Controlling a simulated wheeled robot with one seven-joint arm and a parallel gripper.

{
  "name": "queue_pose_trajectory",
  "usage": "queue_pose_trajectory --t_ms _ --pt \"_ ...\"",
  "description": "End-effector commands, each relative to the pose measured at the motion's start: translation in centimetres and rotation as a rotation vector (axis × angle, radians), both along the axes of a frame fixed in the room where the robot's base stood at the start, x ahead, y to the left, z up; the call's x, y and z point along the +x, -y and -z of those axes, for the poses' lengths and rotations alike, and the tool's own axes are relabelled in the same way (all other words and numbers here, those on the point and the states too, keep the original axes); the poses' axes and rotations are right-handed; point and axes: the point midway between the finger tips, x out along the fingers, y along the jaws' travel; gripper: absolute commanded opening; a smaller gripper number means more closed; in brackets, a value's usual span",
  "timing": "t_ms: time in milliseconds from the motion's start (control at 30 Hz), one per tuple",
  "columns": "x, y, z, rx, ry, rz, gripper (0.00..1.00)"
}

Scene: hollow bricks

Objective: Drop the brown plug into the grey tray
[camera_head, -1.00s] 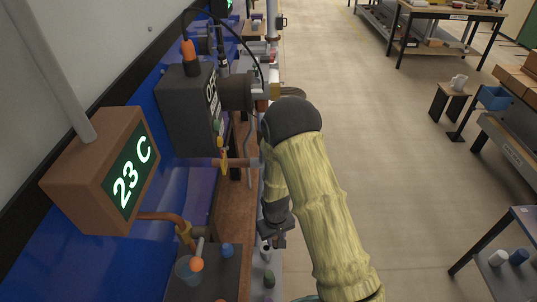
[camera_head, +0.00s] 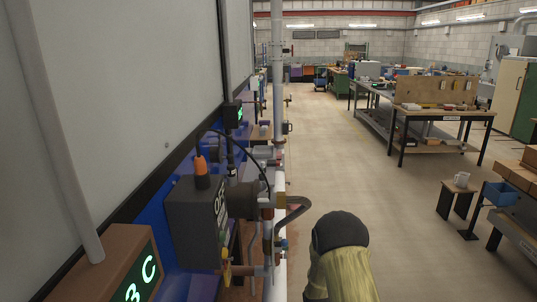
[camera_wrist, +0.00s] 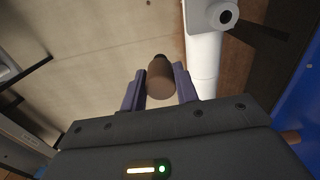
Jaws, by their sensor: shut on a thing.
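The brown plug (camera_wrist: 159,78) is between the two fingers of my gripper (camera_wrist: 160,88) in the wrist view. It has a dark top end and a rounded brown body. The fingers are shut on it from both sides, and it is held above the floor. I cannot make out the grey tray in either view now.
A white pipe (camera_wrist: 203,60) runs close beside the gripper in the wrist view. The middle floor (camera_head: 345,160) is clear.

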Motion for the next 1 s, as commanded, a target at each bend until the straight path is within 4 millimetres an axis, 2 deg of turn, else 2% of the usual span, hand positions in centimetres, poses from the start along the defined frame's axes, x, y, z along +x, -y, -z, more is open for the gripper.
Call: queue_pose_trajectory --t_ms 500,633,767,1000 --pt "0.0 0.0 0.0 0.0 0.0 -0.001 0.08" --pt "-0.1 0.0 0.8 0.0 -0.001 -0.001 0.08" --pt "-0.6 0.0 3.5 0.0 -0.006 -0.001 0.08" --pt "-2.6 0.0 11.2 0.001 -0.008 0.0 0.08"
